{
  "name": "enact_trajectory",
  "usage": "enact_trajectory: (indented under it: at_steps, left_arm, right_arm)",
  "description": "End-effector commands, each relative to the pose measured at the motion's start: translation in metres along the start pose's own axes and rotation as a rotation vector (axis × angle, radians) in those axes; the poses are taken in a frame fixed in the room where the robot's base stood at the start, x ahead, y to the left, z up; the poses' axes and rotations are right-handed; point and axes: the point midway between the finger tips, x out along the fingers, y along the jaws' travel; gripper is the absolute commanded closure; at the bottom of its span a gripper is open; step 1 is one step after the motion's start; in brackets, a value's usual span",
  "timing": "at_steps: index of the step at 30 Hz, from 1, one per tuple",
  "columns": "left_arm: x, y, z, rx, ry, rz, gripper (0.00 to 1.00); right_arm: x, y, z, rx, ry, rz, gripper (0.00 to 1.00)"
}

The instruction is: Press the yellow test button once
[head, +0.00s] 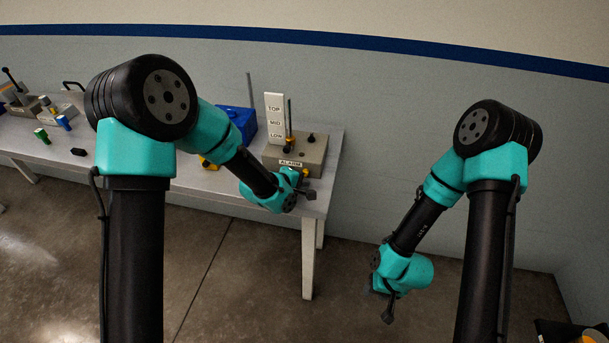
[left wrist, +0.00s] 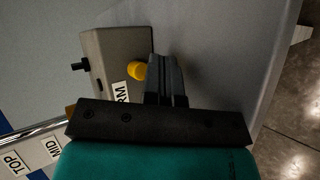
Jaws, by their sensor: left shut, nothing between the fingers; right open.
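The yellow button (head: 306,172) sits on the front of the grey alarm box (head: 312,153) at the table's right end. In the left wrist view the yellow button (left wrist: 137,70) shows just left of my left gripper (left wrist: 164,62), whose fingers are closed together and empty. In the head view my left gripper (head: 308,194) is in front of the box, close to the button. I cannot tell whether they touch. My right gripper (head: 388,315) is open and hangs over the floor, right of the table.
A blue block (head: 240,122) is behind my left arm. Several small parts and boxes lie on the table's left. The floor (head: 240,285) in front is clear.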

Motion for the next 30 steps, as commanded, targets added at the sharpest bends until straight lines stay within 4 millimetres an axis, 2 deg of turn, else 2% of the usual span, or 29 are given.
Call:
enact_trajectory:
  at_steps: [30]
  left_arm:
    - [0.0059,0.0042,-0.0044,-0.001,0.000,0.000,1.00]
  right_arm:
    - [0.0000,0.0000,0.0000,0.000,0.000,0.000,0.57]
